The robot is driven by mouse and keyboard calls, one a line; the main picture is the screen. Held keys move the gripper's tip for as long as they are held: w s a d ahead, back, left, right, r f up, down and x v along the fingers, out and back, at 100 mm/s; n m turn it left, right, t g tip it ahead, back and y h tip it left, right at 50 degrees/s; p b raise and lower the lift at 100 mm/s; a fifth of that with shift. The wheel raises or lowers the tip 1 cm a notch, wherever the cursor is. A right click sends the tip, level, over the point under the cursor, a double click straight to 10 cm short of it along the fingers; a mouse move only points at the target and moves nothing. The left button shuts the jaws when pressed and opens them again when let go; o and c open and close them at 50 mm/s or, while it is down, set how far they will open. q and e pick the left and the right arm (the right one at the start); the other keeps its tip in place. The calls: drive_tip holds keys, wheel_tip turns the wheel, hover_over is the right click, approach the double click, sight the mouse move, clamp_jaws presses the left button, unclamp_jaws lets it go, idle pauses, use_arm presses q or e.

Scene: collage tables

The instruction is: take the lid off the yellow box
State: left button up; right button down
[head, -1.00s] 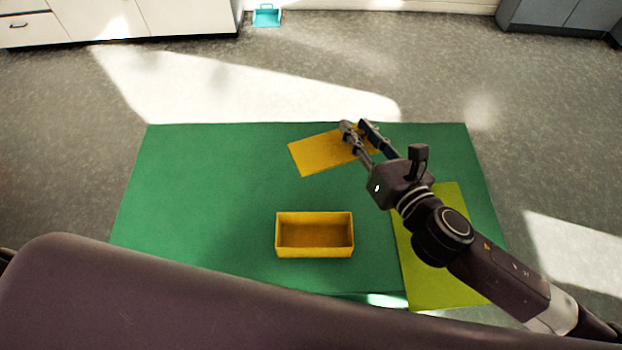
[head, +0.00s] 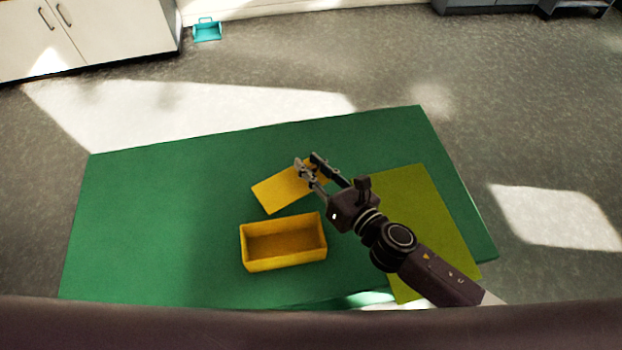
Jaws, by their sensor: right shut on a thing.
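The yellow box (head: 284,265) stands open on the green table, with its empty inside showing. Its flat yellow lid (head: 277,193) is off the box, just behind it in the picture. My right gripper (head: 308,164) is shut on the lid near its right end, and its fingers cover part of the lid there. I cannot tell whether the lid touches the table or hangs a little above it. My left gripper is not in view.
The green table (head: 150,220) is clear on the left. A flat lime-green sheet (head: 425,220) lies on its right side, partly under my right arm. A teal open container (head: 207,31) sits on the floor far back, near white cabinets (head: 110,30).

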drive_tip(key=shift+f+b, duration=0.85)
drive_tip(key=shift+f, duration=1.35)
drive_tip(key=shift+f, duration=0.1)
drive_tip(key=c, duration=1.9)
unclamp_jaws()
